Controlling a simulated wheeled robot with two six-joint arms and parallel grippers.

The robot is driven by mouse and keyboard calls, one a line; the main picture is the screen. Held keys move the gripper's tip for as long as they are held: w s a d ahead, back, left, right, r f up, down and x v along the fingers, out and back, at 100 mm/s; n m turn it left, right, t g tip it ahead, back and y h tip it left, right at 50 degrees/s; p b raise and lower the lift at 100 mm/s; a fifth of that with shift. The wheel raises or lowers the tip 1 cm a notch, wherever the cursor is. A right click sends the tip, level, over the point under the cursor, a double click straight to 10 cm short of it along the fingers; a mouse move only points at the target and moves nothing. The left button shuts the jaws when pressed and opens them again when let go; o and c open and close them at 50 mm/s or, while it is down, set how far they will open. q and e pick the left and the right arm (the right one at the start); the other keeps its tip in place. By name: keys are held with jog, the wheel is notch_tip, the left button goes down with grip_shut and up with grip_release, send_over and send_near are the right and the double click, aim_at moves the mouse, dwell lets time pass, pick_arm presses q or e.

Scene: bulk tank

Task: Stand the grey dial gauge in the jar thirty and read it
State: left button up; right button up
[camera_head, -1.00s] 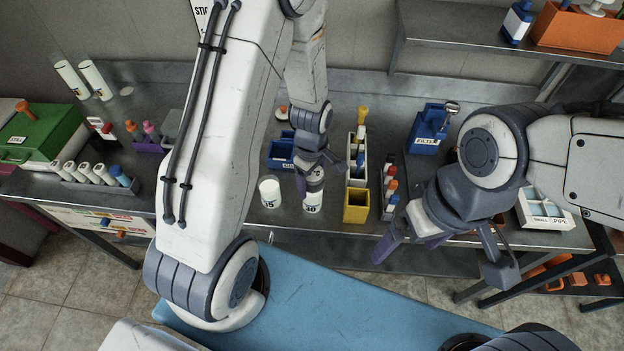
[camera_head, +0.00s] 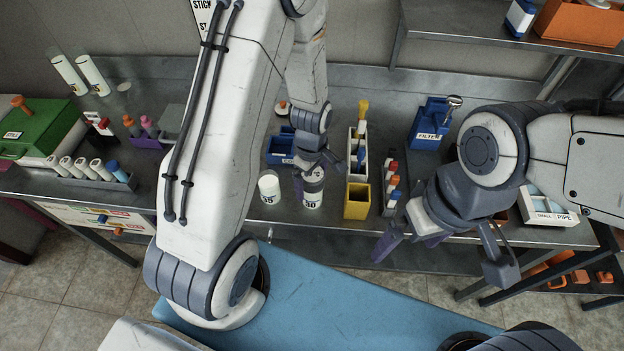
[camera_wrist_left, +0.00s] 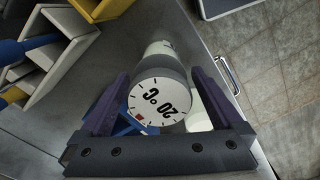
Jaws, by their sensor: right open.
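The jar thirty (camera_head: 312,200), white with a "30" label, stands near the bench's front edge. My left gripper (camera_head: 316,172) is over it, pointing down. The grey dial gauge (camera_wrist_left: 160,105) is between the left fingers (camera_wrist_left: 160,78), its white face up, marked "20 °C" with a small red patch. My right gripper (camera_head: 440,245) is open and empty in front of the bench, right of the jar.
A white jar labelled 35 (camera_head: 269,188) stands just left of jar thirty. A blue bin (camera_head: 281,150) is behind; a yellow-fronted caddy (camera_head: 357,203) and a rack of small bottles (camera_head: 391,190) stand right. A blue FILTER holder (camera_head: 430,128) is further right.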

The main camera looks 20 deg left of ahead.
pick_arm(q)
jog(key=shift+r, duration=0.1)
notch_tip(320, 180, up, 10)
jog(key=shift+r+b, duration=0.15)
jog(key=shift+b, duration=0.45)
notch_tip(320, 180, down, 10)
jog(key=shift+p, duration=0.95)
jog(key=shift+w+r+p, duration=0.1)
jog(key=shift+r+p, duration=0.25)
jog(key=shift+r, duration=0.5)
